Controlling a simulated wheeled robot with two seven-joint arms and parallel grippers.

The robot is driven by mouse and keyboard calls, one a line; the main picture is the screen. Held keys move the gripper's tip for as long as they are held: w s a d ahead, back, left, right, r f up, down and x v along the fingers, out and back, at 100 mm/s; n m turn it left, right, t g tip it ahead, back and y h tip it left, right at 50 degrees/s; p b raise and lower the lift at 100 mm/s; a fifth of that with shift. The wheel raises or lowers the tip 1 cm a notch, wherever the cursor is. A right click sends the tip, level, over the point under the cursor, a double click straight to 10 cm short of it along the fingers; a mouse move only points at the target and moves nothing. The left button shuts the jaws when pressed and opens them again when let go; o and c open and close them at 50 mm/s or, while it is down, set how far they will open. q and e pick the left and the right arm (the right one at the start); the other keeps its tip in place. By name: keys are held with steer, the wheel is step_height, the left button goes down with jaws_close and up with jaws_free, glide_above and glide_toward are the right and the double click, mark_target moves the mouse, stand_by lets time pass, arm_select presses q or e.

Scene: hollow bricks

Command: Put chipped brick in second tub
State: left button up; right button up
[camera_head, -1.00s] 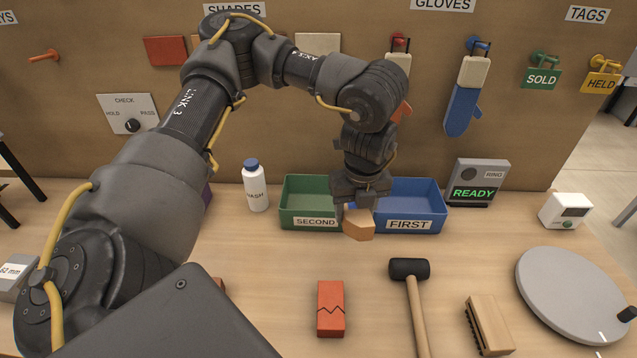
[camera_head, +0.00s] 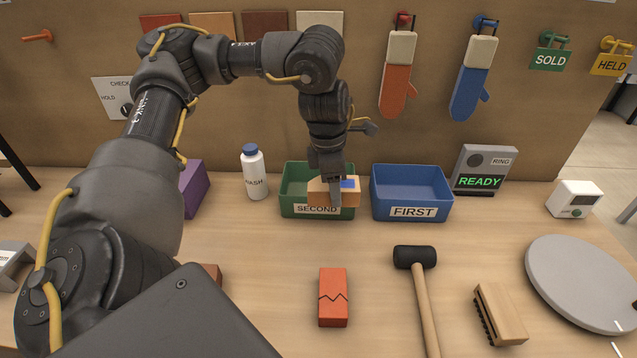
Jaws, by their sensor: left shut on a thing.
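My left gripper (camera_head: 335,190) points down over the green tub labelled SECOND (camera_head: 289,192). It is shut on a tan-orange brick (camera_head: 352,197) with a blue patch on it. The brick's left end looks slanted, as if a corner is gone. It is held level at about the tub's rim, overlapping the front wall in view; I cannot tell how deep it sits. The blue tub labelled FIRST (camera_head: 411,195) stands just to the right and looks empty. My right gripper is not in view.
A cracked red brick (camera_head: 333,297) lies front centre, with a mallet (camera_head: 415,258) and a brush (camera_head: 499,314) to its right. A white bottle (camera_head: 254,172) and purple box (camera_head: 193,188) stand left of the tubs. A grey disc (camera_head: 580,284) lies at right.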

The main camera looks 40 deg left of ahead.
arm_select(q)
steer(key=w+a+f, duration=0.2)
steer(key=a, duration=0.1)
steer(key=w+a+f, duration=0.2)
steer(key=a+f, duration=0.1)
steer(key=a, duration=0.1)
steer(key=w+a+f+b, duration=0.1)
steer(key=w+a+f, duration=0.2)
steer(key=shift+a+f, duration=0.25)
steer(key=shift+a, duration=0.05)
steer(key=shift+w+a+f, duration=0.25)
steer(key=shift+a+f, duration=0.05)
steer(key=shift+f, duration=0.1)
steer(key=shift+a+f, duration=0.1)
step_height(320, 180, down, 3)
steer(key=shift+w+a+f+b, duration=0.1)
steer(key=shift+a+b, duration=0.05)
steer(key=shift+b, duration=0.3)
steer(key=shift+f, duration=0.2)
steer(key=shift+r, duration=0.1)
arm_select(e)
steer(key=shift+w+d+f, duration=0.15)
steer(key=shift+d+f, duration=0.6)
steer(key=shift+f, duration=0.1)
